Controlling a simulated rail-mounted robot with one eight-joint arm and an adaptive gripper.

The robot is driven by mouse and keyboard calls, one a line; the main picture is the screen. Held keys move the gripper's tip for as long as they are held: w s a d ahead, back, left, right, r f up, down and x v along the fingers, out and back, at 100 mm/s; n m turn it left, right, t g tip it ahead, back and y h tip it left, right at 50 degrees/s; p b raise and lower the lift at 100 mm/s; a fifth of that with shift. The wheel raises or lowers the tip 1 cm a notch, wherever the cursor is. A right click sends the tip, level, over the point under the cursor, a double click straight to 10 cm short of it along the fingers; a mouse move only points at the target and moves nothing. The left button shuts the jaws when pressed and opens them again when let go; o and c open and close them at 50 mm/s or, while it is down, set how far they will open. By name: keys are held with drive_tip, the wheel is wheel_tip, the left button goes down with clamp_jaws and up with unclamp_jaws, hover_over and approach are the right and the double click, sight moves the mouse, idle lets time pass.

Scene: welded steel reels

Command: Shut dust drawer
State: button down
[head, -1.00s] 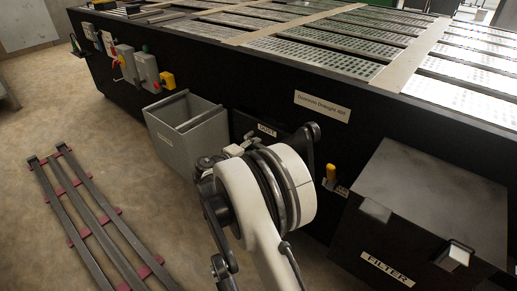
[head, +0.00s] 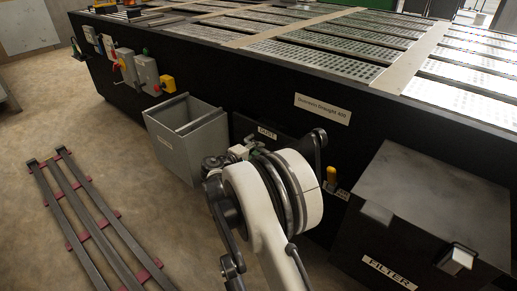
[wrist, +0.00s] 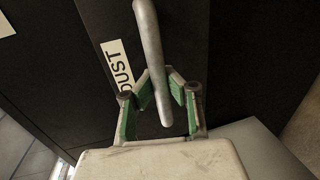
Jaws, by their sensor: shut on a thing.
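The dust drawer (head: 240,124) is a black front with a white DUST label in the long black machine's side, partly hidden behind my arm in the head view. How far it stands out is hard to tell. In the wrist view, the drawer front (wrist: 190,35) and its DUST label (wrist: 121,66) lie beyond my gripper (wrist: 160,76). A round grey bar handle (wrist: 150,35) runs between the green-padded fingers, and my gripper is shut on it.
An open grey bin (head: 188,136) stands just left of the drawer. A rail frame (head: 92,210) lies on the floor at left.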

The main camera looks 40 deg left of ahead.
sight(266, 142)
drive_tip(key=x, duration=0.2)
drive_tip(key=r+x, duration=0.1)
drive_tip(key=x, duration=0.1)
drive_tip(key=shift+w+f, duration=0.1)
drive_tip(key=shift+w, duration=0.3)
drive_tip(key=c, duration=1.7)
unclamp_jaws()
drive_tip(key=shift+s, duration=0.1)
drive_tip(key=v, duration=1.2)
